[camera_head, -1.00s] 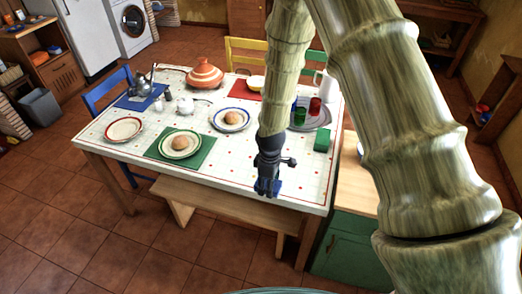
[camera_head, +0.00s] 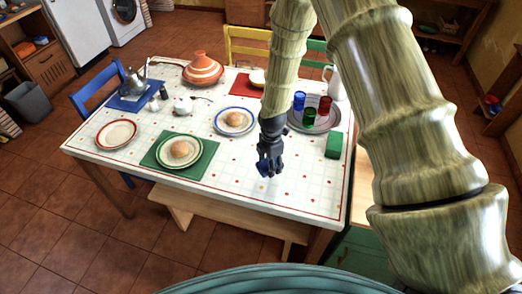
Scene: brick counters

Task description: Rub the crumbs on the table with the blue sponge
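My gripper (camera_head: 268,168) points down over the front right part of the white table (camera_head: 225,181). A small blue piece, which looks like the blue sponge (camera_head: 262,171), shows at its fingertips. The gripper seems shut on it, though the fingers hide most of it. The sponge is at or just above the tabletop; I cannot tell whether it touches. Small reddish and yellowish specks (camera_head: 289,178) lie around and to the right of the gripper. Crumbs are hard to tell from the tablecloth's dotted pattern.
A green block (camera_head: 333,145) and a round tray (camera_head: 326,124) with coloured glasses stand to the right. A blue-rimmed plate (camera_head: 220,126) and a plate on a green mat (camera_head: 206,172) lie to the left. A bench (camera_head: 225,212) stands in front.

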